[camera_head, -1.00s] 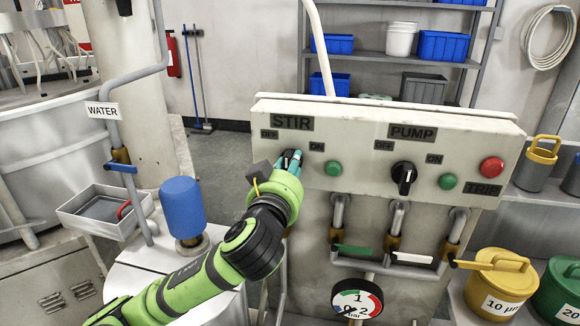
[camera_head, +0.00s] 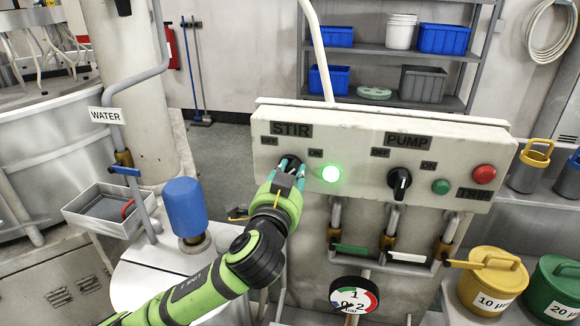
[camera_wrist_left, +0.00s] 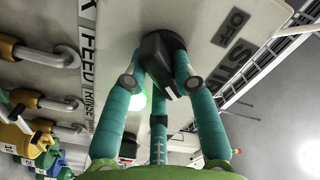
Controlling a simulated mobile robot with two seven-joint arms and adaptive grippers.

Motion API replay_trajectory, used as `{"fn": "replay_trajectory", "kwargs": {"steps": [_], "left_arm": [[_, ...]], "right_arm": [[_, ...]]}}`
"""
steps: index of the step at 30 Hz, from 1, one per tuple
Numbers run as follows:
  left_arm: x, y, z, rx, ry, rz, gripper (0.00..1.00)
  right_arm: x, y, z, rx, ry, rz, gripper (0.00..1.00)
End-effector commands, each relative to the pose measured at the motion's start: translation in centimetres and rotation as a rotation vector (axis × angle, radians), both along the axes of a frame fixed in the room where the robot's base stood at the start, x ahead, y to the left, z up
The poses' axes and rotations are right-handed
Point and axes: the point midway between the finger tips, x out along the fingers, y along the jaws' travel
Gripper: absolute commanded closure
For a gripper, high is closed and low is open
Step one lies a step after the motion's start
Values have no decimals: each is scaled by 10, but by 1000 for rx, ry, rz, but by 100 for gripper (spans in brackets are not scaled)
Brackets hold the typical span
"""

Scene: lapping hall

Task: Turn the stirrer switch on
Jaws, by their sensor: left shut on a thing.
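The stirrer switch is a black rotary knob (camera_head: 290,162) under the STIR label (camera_head: 291,129), between the OFF and ON marks on the pale panel (camera_head: 350,150). My left gripper (camera_head: 289,172) is at the knob, and its fingers hide much of it in the head view. In the left wrist view the teal fingers (camera_wrist_left: 158,95) close around the black knob (camera_wrist_left: 161,52). The round lamp (camera_head: 331,174) right of the knob glows bright green. My right gripper is in neither view.
The PUMP knob (camera_head: 399,180), a dark green button (camera_head: 441,186) and a red TRIP button (camera_head: 484,174) are farther right. Valves with coloured handles (camera_head: 350,249) and a gauge (camera_head: 353,299) sit below. A blue cylinder (camera_head: 184,205) stands left of my arm.

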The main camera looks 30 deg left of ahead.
Motion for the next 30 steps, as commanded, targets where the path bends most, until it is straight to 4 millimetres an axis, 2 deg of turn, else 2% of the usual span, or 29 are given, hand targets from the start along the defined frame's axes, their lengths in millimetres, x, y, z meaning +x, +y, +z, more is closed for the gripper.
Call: {"fn": "replay_trajectory", "kwargs": {"steps": [3,12,30], "left_arm": [[0,0,1,91,28,1,100],[0,1,-1,256,70,2,100],[0,1,-3,326,87,1,100]], "right_arm": [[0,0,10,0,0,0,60],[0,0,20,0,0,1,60],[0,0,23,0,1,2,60]]}}
